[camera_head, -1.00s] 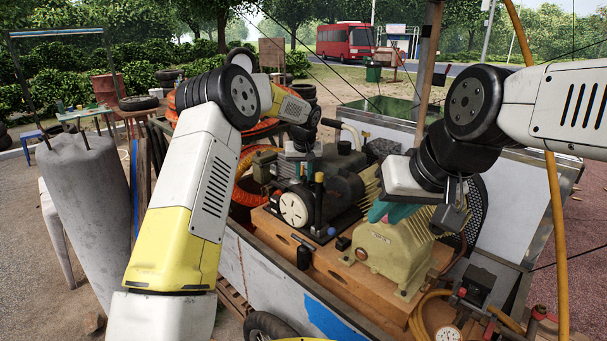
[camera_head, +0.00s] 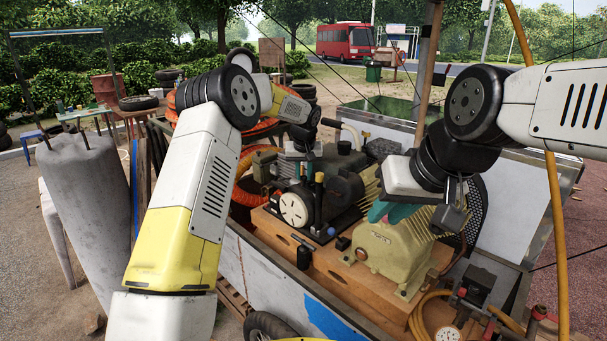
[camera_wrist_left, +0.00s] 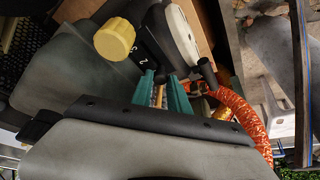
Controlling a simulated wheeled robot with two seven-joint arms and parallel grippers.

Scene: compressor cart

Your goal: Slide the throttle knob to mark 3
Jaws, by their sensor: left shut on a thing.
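A yellow knob (camera_wrist_left: 114,38) stands beside a black scale plate (camera_wrist_left: 143,58) with white numerals, a 2 and what looks like a 3 nearer the knob.
The tan compressor block (camera_head: 392,250) and a dark motor with a white disc (camera_head: 295,208) sit on a wooden board (camera_head: 335,268) in the cart. An orange ribbed hose (camera_wrist_left: 243,120) curves close to my left fingers. A yellow hose (camera_head: 425,305) lies at the front right.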

